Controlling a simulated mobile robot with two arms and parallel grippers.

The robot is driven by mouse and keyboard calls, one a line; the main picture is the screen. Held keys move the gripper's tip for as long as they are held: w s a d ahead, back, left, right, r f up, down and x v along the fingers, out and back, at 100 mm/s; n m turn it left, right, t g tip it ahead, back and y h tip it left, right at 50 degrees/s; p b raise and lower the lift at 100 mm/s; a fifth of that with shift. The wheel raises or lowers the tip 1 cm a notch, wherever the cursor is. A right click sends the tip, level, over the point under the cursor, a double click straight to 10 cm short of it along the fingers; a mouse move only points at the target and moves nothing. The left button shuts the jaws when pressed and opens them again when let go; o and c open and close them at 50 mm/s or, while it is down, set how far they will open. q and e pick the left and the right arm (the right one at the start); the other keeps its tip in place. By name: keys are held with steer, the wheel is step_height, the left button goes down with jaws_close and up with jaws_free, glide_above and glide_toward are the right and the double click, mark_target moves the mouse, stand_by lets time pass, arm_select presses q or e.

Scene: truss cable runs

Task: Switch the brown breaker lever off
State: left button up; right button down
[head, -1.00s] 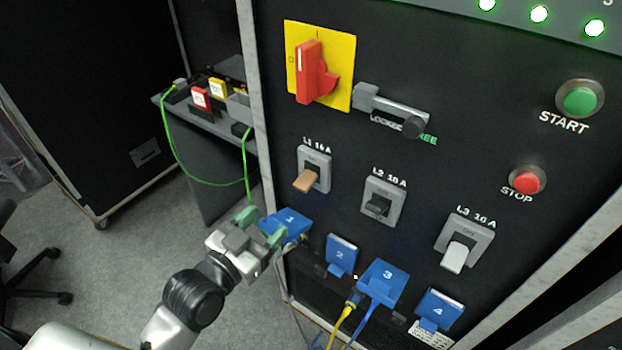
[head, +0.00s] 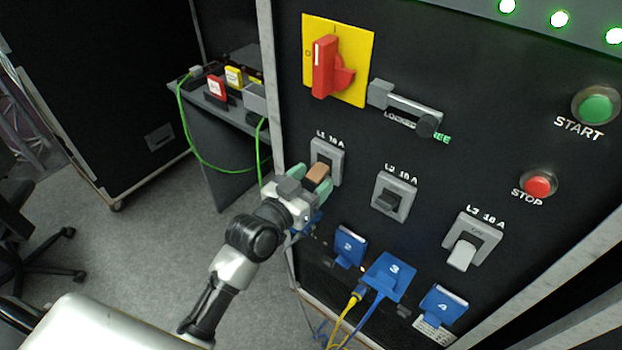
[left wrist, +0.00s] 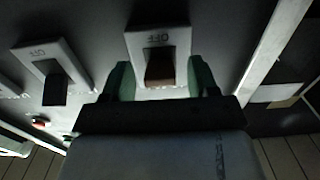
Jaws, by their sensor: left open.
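The brown breaker lever (head: 318,173) juts out of the grey L1 16 A switch plate (head: 336,158) on the black panel. It also shows in the left wrist view (left wrist: 159,68), under an upside-down OFF label. My left gripper (head: 311,180) is open, its green fingertips on either side of the lever. In the left wrist view the fingers (left wrist: 160,82) flank the lever with a visible gap on each side. The gripper partly hides the lower edge of the plate. My right gripper is out of view.
To the right are the L2 switch (head: 394,197) and the L3 switch (head: 471,240). A red rotary handle (head: 324,68) on a yellow plate and a grey latch (head: 405,104) sit above. Blue numbered plugs (head: 388,276) are below. A green cable (head: 200,168) hangs left of the panel.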

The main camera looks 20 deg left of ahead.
arm_select(q)
steer(key=shift+c, duration=0.4)
steer(key=c, duration=0.9)
steer(key=shift+o, duration=0.2)
steer(key=t+b, duration=0.1)
steer(key=b, duration=0.1)
steer(key=f+t+b, duration=0.1)
steer(key=b, duration=0.2)
steer(key=t+h+b, duration=0.1)
steer(key=b, duration=0.1)
steer(key=shift+w+d+f+b, duration=0.15)
steer(key=shift+w+f+b, duration=0.1)
steer(key=shift+w+b, duration=0.1)
steer(key=o, duration=0.9)
steer(key=shift+o, duration=0.2)
